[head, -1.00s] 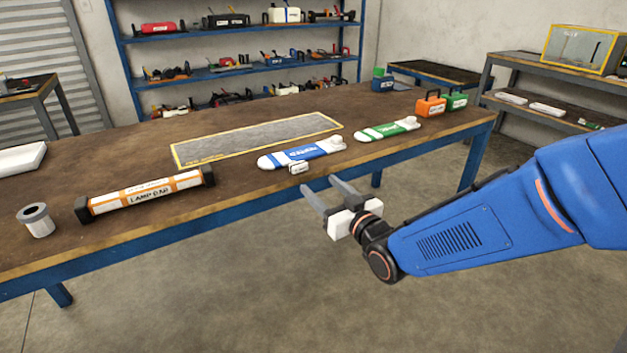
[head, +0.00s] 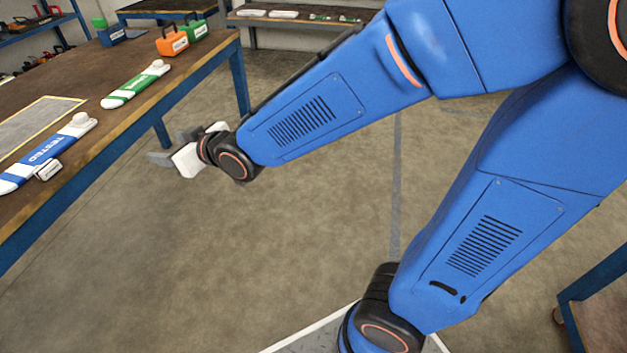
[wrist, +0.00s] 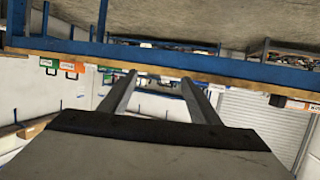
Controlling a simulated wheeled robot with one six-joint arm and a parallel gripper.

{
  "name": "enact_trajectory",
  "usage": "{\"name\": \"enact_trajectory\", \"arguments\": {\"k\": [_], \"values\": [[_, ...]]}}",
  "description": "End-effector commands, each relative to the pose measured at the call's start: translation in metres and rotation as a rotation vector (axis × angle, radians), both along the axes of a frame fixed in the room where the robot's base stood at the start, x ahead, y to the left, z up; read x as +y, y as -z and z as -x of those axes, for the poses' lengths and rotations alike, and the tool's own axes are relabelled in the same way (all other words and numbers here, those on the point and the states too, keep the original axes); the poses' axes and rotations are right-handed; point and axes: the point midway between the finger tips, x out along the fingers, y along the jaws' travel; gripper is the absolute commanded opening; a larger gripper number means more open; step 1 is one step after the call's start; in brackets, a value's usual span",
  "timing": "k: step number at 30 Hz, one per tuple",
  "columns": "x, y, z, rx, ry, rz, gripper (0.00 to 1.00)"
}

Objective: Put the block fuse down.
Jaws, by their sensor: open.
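A small white block with a dark label (head: 48,170), which looks like the block fuse, lies on the workbench (head: 62,190) close to its front edge. It is beside the blue and white TESTED piece (head: 45,160); its label is too small to read. My gripper (head: 168,147) is open and empty, out in front of the bench edge and to the right of the block, apart from it. In the wrist view the two fingers of my gripper (wrist: 158,82) are spread with nothing between them.
A green and white piece (head: 135,85), an orange case (head: 172,40) and a green case (head: 195,32) stand farther along the bench. A yellow-framed grey mat (head: 35,125) lies behind. The floor under my arm is clear.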

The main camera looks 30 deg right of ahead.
Motion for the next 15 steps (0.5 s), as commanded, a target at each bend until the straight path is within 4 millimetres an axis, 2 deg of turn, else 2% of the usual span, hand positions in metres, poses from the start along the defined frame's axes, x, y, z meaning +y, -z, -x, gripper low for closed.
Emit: {"name": "enact_trajectory", "arguments": {"k": [1,3,8,11,15], "values": [[-0.027,-0.003,0.001,0.030,0.043,0.021,0.57],[-0.060,-0.001,0.007,0.087,0.096,0.056,0.57],[-0.133,0.004,0.033,0.224,0.215,0.125,0.57],[-0.175,0.008,0.059,0.316,0.285,0.159,0.57],[-0.226,0.014,0.105,0.449,0.378,0.196,0.57]]}}
